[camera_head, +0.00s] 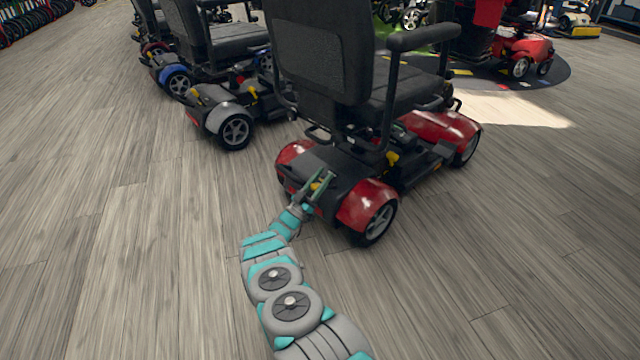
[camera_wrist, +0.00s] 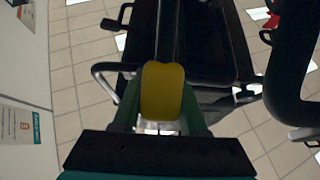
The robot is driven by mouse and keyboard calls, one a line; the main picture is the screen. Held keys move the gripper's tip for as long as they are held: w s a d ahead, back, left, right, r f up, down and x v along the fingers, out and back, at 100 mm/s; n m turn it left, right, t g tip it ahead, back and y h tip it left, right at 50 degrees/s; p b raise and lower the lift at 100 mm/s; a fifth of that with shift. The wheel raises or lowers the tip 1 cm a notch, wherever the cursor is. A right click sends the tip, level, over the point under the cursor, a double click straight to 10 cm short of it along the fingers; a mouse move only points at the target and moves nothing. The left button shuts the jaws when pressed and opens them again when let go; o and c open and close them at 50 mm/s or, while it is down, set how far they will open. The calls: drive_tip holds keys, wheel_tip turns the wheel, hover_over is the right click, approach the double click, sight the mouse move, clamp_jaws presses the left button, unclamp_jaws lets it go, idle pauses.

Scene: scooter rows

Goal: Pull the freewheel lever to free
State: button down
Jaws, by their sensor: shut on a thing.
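The red scooter (camera_head: 368,204) stands in the middle of the head view with its rear towards me. The yellow freewheel lever (camera_wrist: 162,92) fills the centre of the wrist view, with a rounded, slightly notched top. In the head view a small yellow part of it (camera_head: 317,186) shows at the scooter's rear. My gripper (camera_head: 323,178) reaches the dark rear cover between the two red rear fenders. In the wrist view its green fingers (camera_wrist: 160,108) stand on both sides of the lever, shut on it. The lever's lower end is hidden.
The scooter's black seat (camera_head: 325,60) and armrest (camera_head: 424,36) rise above my gripper. Another scooter with a grey rear (camera_head: 222,115) stands behind to the left. The wooden floor (camera_head: 110,250) is clear around my arm.

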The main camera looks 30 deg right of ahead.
sight(313, 190)
drive_tip(key=shift+a+f+h+b, duration=0.25)
drive_tip(key=shift+f+h+b, duration=0.05)
drive_tip(key=shift+h+b, duration=0.15)
drive_tip(key=shift+s, duration=0.1)
drive_tip(key=shift+c, duration=2.2)
unclamp_jaws()
drive_tip(key=v, duration=0.7)
drive_tip(key=shift+a+f+b, duration=0.25)
drive_tip(key=shift+a+b, duration=0.05)
drive_tip(key=shift+b, duration=0.05)
